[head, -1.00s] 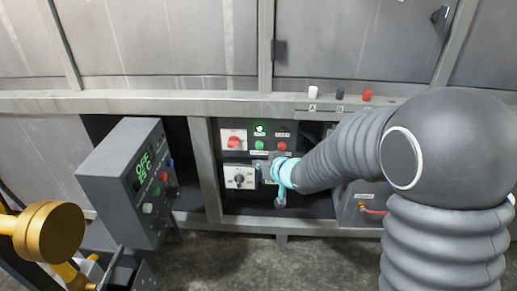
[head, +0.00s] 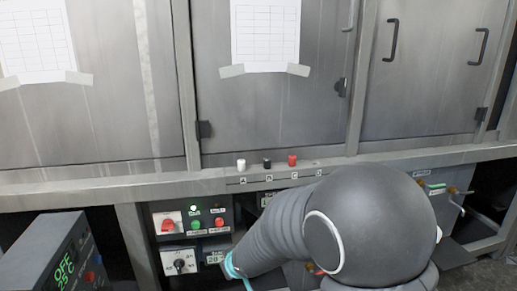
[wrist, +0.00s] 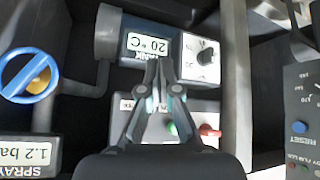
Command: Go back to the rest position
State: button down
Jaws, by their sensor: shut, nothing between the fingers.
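My gripper (wrist: 158,65) shows in the wrist view, its two dark fingers together with nothing between them. It is in front of the control panel, near the white dial plate (wrist: 200,58) and the grey cylinder (wrist: 112,38) labelled 20 °C. In the head view my arm reaches from the lower right toward the panel (head: 205,208); the fingers are hidden there, and only a light-blue band shows near the wrist.
A grey box (head: 50,258) reading OFF 25 °C stands at left. White, black and red knobs (head: 292,160) sit on the ledge. A blue valve handle (wrist: 30,78) shows in the wrist view.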

jog(key=s+d+r+m+g+h, duration=0.1)
jog(key=s+d+r+h, duration=0.15)
jog(key=s+d, duration=0.45)
jog(key=s+d+r+m+g+h, duration=0.2)
jog(key=s+d+r, duration=0.2)
jog(key=d, duration=0.5)
jog(key=s+d+r+m, duration=0.2)
jog(key=s+d+r, duration=0.3)
jog(key=s, duration=0.2)
jog(key=s+d+r+m+t, duration=0.1)
jog(key=s+d+r+m, duration=0.1)
jog(key=s+d+r, duration=0.3)
jog(key=s+r, duration=0.1)
jog(key=s, duration=0.2)
jog(key=shift+s+d+r+m+t, duration=0.15)
jog(key=shift+s+d+m+t, duration=0.05)
jog(key=shift+s+m+t, duration=0.1)
jog(key=shift+y, duration=0.25)
